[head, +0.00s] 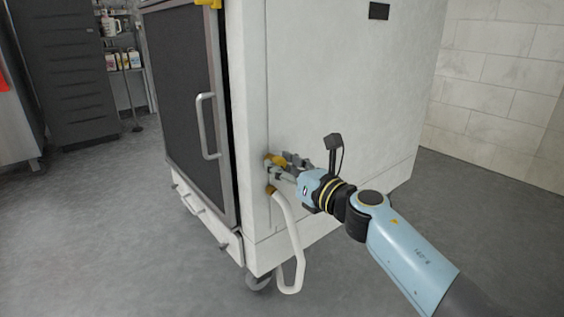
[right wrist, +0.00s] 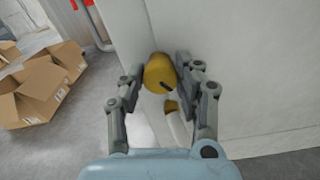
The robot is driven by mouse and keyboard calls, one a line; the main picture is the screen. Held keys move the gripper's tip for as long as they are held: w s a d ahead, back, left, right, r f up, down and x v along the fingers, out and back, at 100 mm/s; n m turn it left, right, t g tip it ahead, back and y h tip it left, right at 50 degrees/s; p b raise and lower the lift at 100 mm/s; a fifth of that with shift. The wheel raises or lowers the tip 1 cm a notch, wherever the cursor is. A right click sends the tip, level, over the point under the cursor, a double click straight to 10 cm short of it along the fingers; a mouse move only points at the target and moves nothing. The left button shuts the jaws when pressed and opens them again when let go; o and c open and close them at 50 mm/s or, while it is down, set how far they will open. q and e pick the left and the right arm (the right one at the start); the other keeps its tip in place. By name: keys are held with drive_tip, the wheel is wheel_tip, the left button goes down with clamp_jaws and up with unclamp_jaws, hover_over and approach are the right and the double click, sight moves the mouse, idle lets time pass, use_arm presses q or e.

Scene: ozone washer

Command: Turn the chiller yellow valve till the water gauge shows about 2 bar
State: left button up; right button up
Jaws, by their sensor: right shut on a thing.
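The yellow valve (head: 273,159) is on the side of the white chiller cabinet (head: 340,70), low near its front edge. In the right wrist view the valve (right wrist: 159,74) is a round yellow knob with a dark mark on it. My right gripper (head: 279,168) is at the valve, with one finger on each side of it; it is shut on the valve, as the right wrist view (right wrist: 160,82) shows. A white hose (head: 289,230) with a yellow end hangs just below the valve. The water gauge does not show in either view. My left gripper is not in view.
The cabinet has a dark door (head: 183,90) with a metal handle and stands on casters. Open cardboard boxes (right wrist: 40,92) lie on the floor at the left of the right wrist view. Shelves (head: 122,60) stand at the back left.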

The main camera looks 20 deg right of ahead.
drive_tip(key=shift+r+m+p, duration=0.15)
drive_tip(key=shift+m+p, duration=0.2)
drive_tip(key=shift+m, duration=0.55)
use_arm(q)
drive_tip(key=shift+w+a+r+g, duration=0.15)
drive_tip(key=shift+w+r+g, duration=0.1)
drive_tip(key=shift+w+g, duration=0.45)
use_arm(e)
drive_tip(key=shift+f+m, duration=0.2)
drive_tip(key=shift+m, duration=0.2)
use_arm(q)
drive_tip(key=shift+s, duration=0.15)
use_arm(e)
drive_tip(key=o, duration=1.2)
drive_tip(key=shift+c, duration=0.2)
drive_tip(key=v, duration=1.2)
drive_tip(key=shift+r, duration=0.1)
